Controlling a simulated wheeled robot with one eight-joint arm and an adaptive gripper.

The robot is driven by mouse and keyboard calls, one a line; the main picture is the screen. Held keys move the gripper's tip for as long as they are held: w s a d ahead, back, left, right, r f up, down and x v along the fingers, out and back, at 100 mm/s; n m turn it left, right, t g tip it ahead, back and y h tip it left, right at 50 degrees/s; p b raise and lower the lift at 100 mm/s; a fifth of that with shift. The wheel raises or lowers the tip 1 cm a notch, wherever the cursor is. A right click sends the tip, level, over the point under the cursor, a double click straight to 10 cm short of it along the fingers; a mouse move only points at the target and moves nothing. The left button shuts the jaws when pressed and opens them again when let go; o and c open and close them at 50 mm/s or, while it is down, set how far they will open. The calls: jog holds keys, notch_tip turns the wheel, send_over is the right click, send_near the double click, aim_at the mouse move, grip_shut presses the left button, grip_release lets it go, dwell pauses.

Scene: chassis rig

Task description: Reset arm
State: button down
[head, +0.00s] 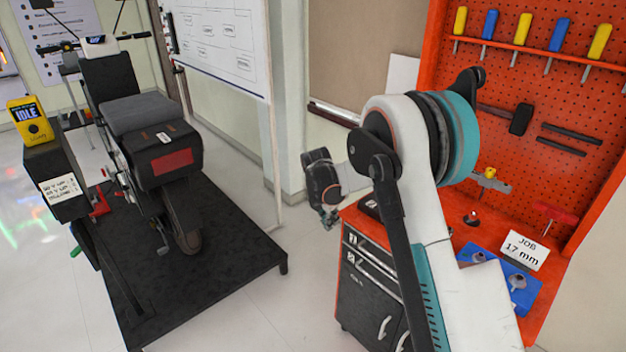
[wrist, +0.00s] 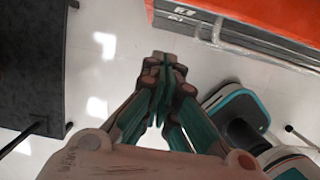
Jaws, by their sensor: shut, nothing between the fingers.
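My gripper (wrist: 165,68) is shut with nothing between its fingers in the wrist view, pointing down over the pale floor. In the head view my gripper (head: 329,218) hangs at the end of my folded arm, left of the red workbench (head: 350,214) and apart from it. My arm covers part of the bench and its drawers.
A scooter (head: 150,125) stands on a black platform (head: 225,285) at left. A yellow device reading IDLE (head: 28,122) sits on a post beside it. The bench holds a JOB 17 mm card (head: 524,248) and a blue tray (head: 535,292). Clear floor (head: 290,310) lies between platform and bench.

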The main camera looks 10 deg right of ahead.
jog(key=s+d+r+m+t+y, duration=0.1)
jog(key=s+d+r+m, duration=0.1)
jog(key=s+r+m, duration=0.6)
jog(key=s+d+r+m+t, duration=0.1)
jog(key=s+r+m, duration=0.3)
jog(key=s+r, duration=0.75)
jog(key=s+r+m+t, duration=0.1)
jog(key=s+m, duration=0.5)
jog(key=s, duration=0.4)
jog(key=s+d+r+m+t+y, duration=0.1)
jog(key=s+r+m+t, duration=0.1)
jog(key=s+m, duration=0.4)
jog(key=s, duration=0.3)
jog(key=shift+s+m+t, duration=0.3)
jog(key=shift+s+m, duration=0.1)
